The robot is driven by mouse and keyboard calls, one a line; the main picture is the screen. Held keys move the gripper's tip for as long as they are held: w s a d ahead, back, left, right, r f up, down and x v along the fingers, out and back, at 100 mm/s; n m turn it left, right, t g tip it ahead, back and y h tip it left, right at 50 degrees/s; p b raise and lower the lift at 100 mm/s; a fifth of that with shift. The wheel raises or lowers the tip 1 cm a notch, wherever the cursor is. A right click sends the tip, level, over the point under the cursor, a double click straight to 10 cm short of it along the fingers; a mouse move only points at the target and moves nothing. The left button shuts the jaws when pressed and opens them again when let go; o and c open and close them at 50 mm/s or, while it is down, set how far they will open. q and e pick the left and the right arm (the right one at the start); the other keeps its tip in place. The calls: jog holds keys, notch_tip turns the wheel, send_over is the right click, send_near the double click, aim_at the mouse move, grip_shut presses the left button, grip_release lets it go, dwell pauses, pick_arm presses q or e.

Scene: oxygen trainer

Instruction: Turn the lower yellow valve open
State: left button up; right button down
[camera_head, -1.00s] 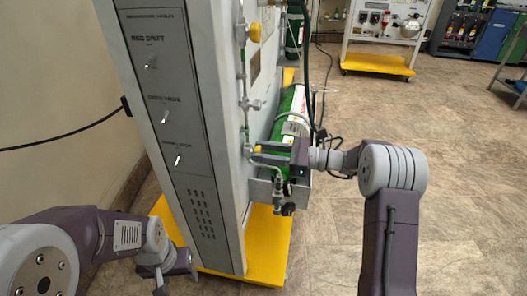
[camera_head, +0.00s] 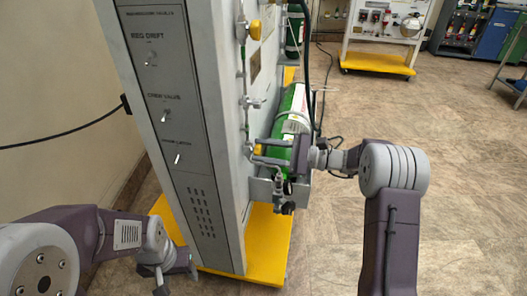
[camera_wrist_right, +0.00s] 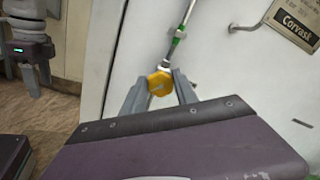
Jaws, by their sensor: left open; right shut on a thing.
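The lower yellow valve (camera_head: 258,149) sits low on the side face of the grey panel cabinet, partly hidden by my right gripper's fingers. In the right wrist view the yellow valve knob (camera_wrist_right: 160,84) is between the two finger ends, below a green-banded pipe. My right gripper (camera_head: 262,152) is shut on this knob, coming from the right; it also shows in the right wrist view (camera_wrist_right: 158,88). My left gripper (camera_head: 172,279) is open and empty, low at the left in front of the cabinet; it also shows in the right wrist view (camera_wrist_right: 33,82).
An upper yellow valve (camera_head: 255,29) sits higher on the same face. The cabinet has a yellow base (camera_head: 262,262). A black cable (camera_head: 60,143) runs in from the left.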

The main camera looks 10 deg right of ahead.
dwell(0.4)
jog(key=c, duration=0.9)
grip_release()
jog(key=shift+c, duration=0.2)
jog(key=shift+d, duration=0.1)
jog(key=p+v, duration=0.4)
jog(key=v, duration=0.5)
